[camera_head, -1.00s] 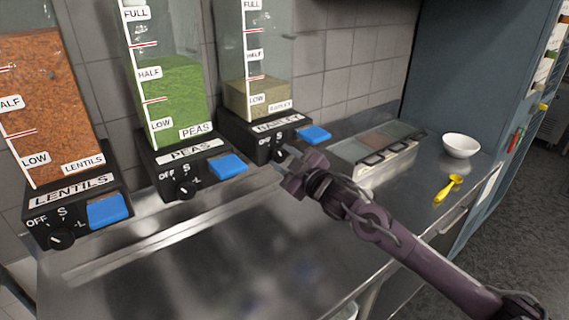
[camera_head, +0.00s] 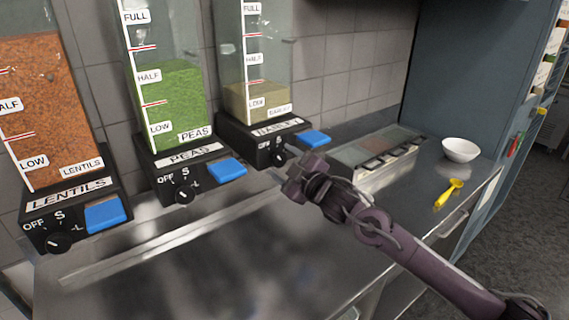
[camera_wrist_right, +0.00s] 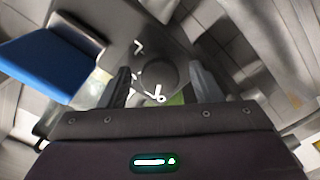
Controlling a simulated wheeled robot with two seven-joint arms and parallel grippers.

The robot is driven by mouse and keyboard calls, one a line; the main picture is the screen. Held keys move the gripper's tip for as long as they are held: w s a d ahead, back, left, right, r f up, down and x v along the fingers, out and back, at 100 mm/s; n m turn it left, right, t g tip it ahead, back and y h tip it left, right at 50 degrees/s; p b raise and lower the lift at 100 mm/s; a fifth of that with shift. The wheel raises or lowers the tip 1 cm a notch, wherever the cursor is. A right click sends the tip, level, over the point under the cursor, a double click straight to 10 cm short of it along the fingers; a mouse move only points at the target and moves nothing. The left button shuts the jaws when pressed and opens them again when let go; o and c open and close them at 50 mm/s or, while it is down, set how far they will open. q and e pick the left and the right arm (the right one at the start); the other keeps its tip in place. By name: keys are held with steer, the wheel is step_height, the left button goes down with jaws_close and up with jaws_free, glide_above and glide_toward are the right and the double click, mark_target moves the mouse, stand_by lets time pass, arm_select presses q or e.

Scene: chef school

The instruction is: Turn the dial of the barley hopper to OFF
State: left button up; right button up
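The barley hopper (camera_head: 255,92) stands at the back, the third hopper from the left, with a low fill of pale grain. Its black base carries a label, a blue paddle (camera_head: 314,139) and a dark dial (camera_head: 279,158). My right gripper (camera_head: 283,164) is at the front of this base, close to the dial and partly covering it. In the right wrist view the round dial (camera_wrist_right: 158,72) lies between my two spread fingers (camera_wrist_right: 159,84), with white marks around it. The fingers are open; contact with the dial cannot be told. The dial's setting is not readable. My left gripper is not in view.
The peas hopper (camera_head: 182,95) and lentils hopper (camera_head: 45,110) stand to the left with their own dials and blue paddles. A lidded container tray (camera_head: 375,150), a white bowl (camera_head: 460,149) and a yellow scoop (camera_head: 448,193) are on the right. The steel counter (camera_head: 210,275) in front is clear.

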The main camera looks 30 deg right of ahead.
steer(key=shift+s, duration=0.1)
steer(key=shift+s+d+f, duration=0.1)
steer(key=shift+s+f, duration=0.05)
steer(key=shift+s, duration=0.15)
steer(key=s+b, duration=0.2)
steer(key=s, duration=0.5)
steer(key=shift+d, duration=0.45)
